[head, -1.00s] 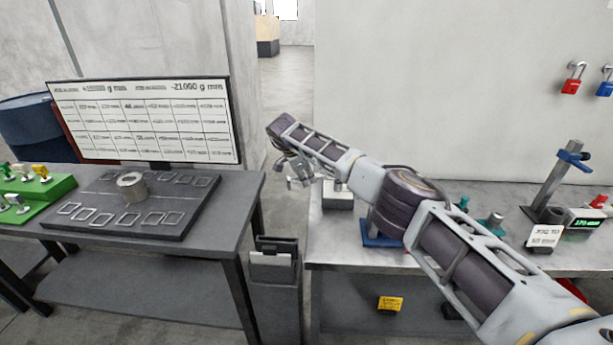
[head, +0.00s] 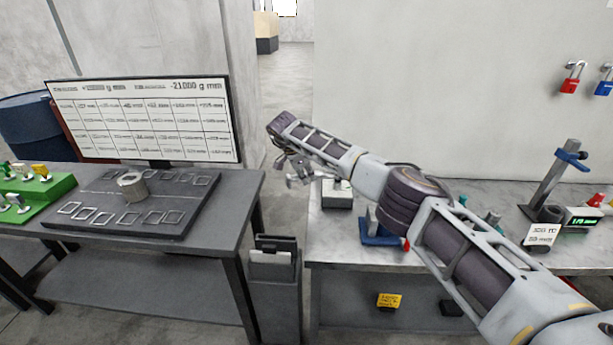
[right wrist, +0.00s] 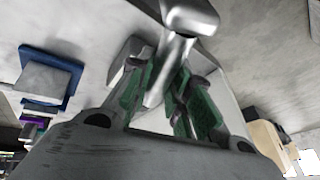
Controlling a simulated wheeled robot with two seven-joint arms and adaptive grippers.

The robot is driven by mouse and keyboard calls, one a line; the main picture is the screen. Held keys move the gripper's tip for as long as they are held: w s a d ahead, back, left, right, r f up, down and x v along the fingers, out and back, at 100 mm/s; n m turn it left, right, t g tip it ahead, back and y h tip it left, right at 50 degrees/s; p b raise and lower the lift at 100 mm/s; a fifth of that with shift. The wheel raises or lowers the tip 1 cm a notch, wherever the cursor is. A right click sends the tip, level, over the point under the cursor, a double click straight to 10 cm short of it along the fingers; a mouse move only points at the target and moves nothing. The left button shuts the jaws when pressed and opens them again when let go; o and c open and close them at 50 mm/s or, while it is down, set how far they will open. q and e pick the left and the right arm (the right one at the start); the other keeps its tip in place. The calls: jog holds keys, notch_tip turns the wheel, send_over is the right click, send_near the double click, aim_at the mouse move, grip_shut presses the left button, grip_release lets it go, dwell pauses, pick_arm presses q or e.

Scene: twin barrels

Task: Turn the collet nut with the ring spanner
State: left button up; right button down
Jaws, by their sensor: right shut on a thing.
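My right gripper (head: 300,172) hangs at the end of the right arm, above the left end of the right-hand bench. In the right wrist view its green-padded fingers (right wrist: 170,85) are shut on a shiny metal bar with a wider end, which looks like the ring spanner (right wrist: 190,14). The wider end runs out of the top of that view, so I cannot see a ring. I cannot make out the collet nut for sure in either view; the arm covers part of the bench. My left gripper is not in view.
A blue-based fixture (head: 381,238) stands on the right-hand bench (head: 335,245), partly behind my arm. A small grey block (head: 337,195) is near the gripper. A blue-handled post (head: 556,180) stands at right. The left bench holds a dark tray (head: 105,222) with a metal ring (head: 132,186).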

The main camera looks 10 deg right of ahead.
jog(key=shift+r+p, duration=2)
jog(key=shift+r, duration=1.2)
jog(key=shift+n, duration=0.4)
